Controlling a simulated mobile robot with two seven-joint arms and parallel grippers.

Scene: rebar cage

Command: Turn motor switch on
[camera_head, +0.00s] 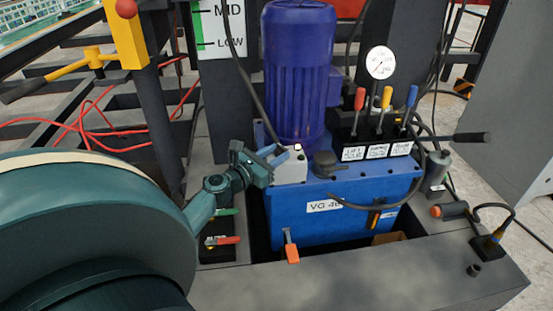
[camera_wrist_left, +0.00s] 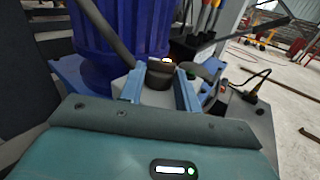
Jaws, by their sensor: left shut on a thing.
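The motor switch sits on a pale grey box (camera_head: 291,168) on top of the blue hydraulic tank, at the foot of the blue motor (camera_head: 299,75). A small light on the box glows. My left gripper (camera_head: 279,156) reaches in from the left to this box. In the left wrist view its two blue fingers stand on either side of a dark switch knob (camera_wrist_left: 160,74) and are shut on it. The glowing light shows just behind the knob. The knob is hidden by the gripper in the head view. My right gripper is not in view.
Three levers with red, yellow and blue handles (camera_head: 386,98) and a pressure gauge (camera_head: 380,62) stand right of the motor. The tank (camera_head: 330,205) sits in a dark frame. A black hose (camera_head: 247,85) runs down close to the gripper. Red cables (camera_head: 80,125) lie at left.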

